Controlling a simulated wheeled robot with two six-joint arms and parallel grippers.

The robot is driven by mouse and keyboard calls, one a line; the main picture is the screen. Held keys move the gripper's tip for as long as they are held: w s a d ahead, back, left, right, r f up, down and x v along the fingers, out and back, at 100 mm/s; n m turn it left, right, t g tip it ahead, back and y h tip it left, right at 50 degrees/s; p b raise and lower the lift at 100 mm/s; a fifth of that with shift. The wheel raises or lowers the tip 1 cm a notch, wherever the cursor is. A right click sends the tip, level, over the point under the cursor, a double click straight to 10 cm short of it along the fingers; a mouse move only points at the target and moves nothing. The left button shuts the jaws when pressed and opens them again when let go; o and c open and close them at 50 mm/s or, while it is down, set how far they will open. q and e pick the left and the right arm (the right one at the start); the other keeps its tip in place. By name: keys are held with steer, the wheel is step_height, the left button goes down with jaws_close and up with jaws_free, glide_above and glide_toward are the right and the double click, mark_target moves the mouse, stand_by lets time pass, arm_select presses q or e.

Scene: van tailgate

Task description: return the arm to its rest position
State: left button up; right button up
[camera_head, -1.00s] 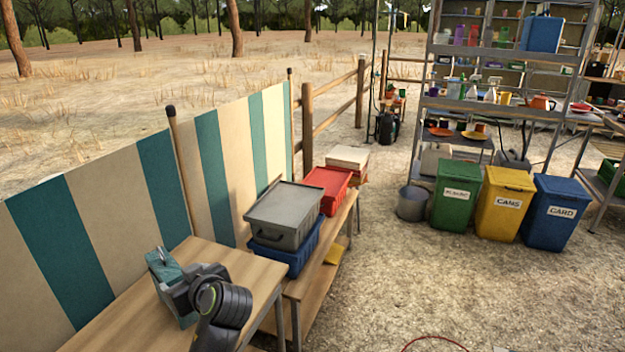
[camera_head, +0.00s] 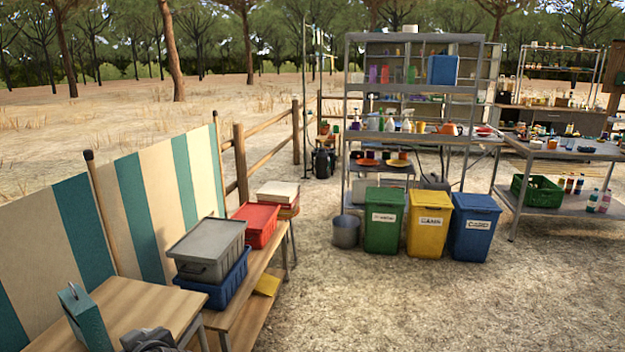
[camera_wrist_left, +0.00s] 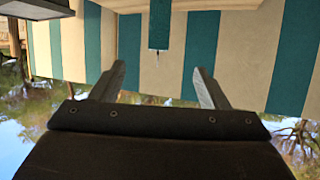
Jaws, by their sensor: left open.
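In the head view a dark grey part of my left arm (camera_head: 150,341) shows at the bottom edge, in front of the wooden table (camera_head: 140,303); its fingers are out of that frame. In the left wrist view, which looks upside down, my left gripper (camera_wrist_left: 157,67) has its two fingers spread apart with nothing between them. A teal box (camera_head: 86,318) stands on the table to the left of the arm. A teal shape that looks like this box also shows in the wrist view (camera_wrist_left: 160,25), beyond the fingertips. My right gripper is out of view.
A striped windbreak (camera_head: 152,200) runs behind the table. A lower bench holds a grey lidded crate (camera_head: 208,245) on a blue crate (camera_head: 225,287), and a red crate (camera_head: 258,224). Green, yellow and blue bins stand by a shelf (camera_head: 415,90). The gravel (camera_head: 400,305) in front is open.

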arm_select(q)
steer(key=s+d+f+m+g+h, duration=0.1)
steer(key=s+f+m+h, duration=0.45)
steer(key=s+f, duration=0.7)
steer(key=s+d+f+m+g+h, duration=0.1)
steer(key=s+d+f+m+h, duration=0.15)
steer(key=s, duration=0.45)
steer(key=s+d+f+m+g+h, duration=0.1)
steer(key=s+d+f+m, duration=0.2)
steer(key=s, duration=0.4)
step_height(320, 180, down, 22)
steer(key=g+h+p, duration=0.1)
steer(key=g+p, duration=0.1)
steer(key=s+f+p, duration=0.1)
steer(key=s+f, duration=1.3)
steer(key=s, duration=0.1)
steer(key=shift+s+d+g, duration=0.25)
steer(key=shift+s+g, duration=0.05)
steer(key=shift+g, duration=0.1)
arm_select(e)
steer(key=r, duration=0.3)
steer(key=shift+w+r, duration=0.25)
